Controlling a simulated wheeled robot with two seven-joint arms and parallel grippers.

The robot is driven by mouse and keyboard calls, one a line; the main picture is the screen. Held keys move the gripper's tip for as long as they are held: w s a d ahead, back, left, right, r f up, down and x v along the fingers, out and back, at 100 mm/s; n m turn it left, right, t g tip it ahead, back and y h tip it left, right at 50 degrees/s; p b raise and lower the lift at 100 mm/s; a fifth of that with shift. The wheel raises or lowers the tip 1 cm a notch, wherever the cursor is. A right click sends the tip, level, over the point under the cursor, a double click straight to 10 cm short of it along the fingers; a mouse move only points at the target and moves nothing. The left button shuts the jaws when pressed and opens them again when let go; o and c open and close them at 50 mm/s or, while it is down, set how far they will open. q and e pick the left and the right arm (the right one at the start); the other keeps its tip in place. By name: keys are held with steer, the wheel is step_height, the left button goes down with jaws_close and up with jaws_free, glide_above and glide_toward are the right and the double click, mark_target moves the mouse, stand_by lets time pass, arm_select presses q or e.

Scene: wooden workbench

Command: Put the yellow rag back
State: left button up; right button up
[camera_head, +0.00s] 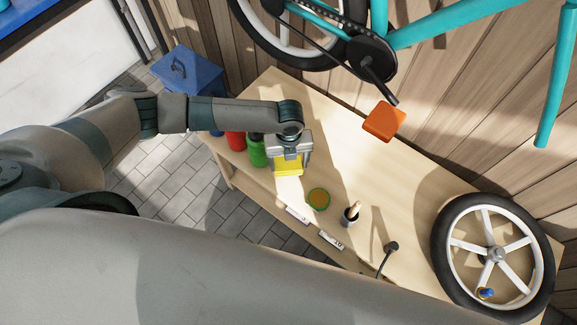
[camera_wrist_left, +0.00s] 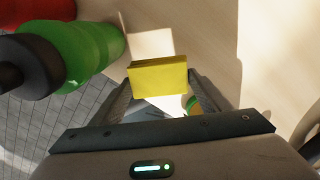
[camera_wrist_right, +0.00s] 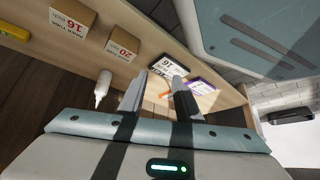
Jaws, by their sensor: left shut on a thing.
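The yellow rag (camera_head: 288,168) is a folded, block-like piece held in my left gripper (camera_head: 289,158) over the left part of the wooden workbench (camera_head: 335,150). In the left wrist view the rag (camera_wrist_left: 158,77) spans between the fingertips of my left gripper (camera_wrist_left: 160,88), which is shut on it. I cannot tell whether the rag touches the bench top. My right gripper (camera_wrist_right: 158,88) shows only in the right wrist view, with its fingers apart and nothing held between them. It faces shelves below.
A green bottle (camera_head: 257,150) and red bottle (camera_head: 235,141) stand just left of my left gripper. A round tin (camera_head: 318,199), brush cup (camera_head: 350,217), orange box (camera_head: 384,122) and wheel (camera_head: 492,254) occupy the bench. Boxes (camera_wrist_right: 73,19) line a shelf.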

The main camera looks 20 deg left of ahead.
mark_target(289, 164)
arm_select(q)
steer(key=shift+f, duration=0.1)
arm_select(e)
steer(key=shift+d, duration=0.1)
arm_select(q)
steer(key=shift+f, duration=0.2)
step_height(289, 164, down, 3)
steer(key=shift+r, duration=0.1)
steer(key=shift+f, duration=0.35)
arm_select(e)
steer(key=shift+s+d+f+g, duration=0.15)
steer(key=shift+s+d+f, duration=0.1)
steer(key=shift+s, duration=0.25)
steer(key=shift+s+d+f+g, duration=0.15)
steer(key=shift+s+f, duration=0.1)
steer(key=shift+s, duration=0.25)
arm_select(q)
steer(key=shift+f, duration=0.1)
arm_select(e)
steer(key=shift+w+a, duration=0.1)
steer(key=shift+w, duration=0.05)
arm_select(q)
steer(key=o, duration=0.9)
arm_select(e)
steer(key=shift+w+a+r, duration=0.1)
steer(key=shift+w+r, duration=0.2)
steer(key=shift+w, duration=0.1)
steer(key=shift+s, duration=0.1)
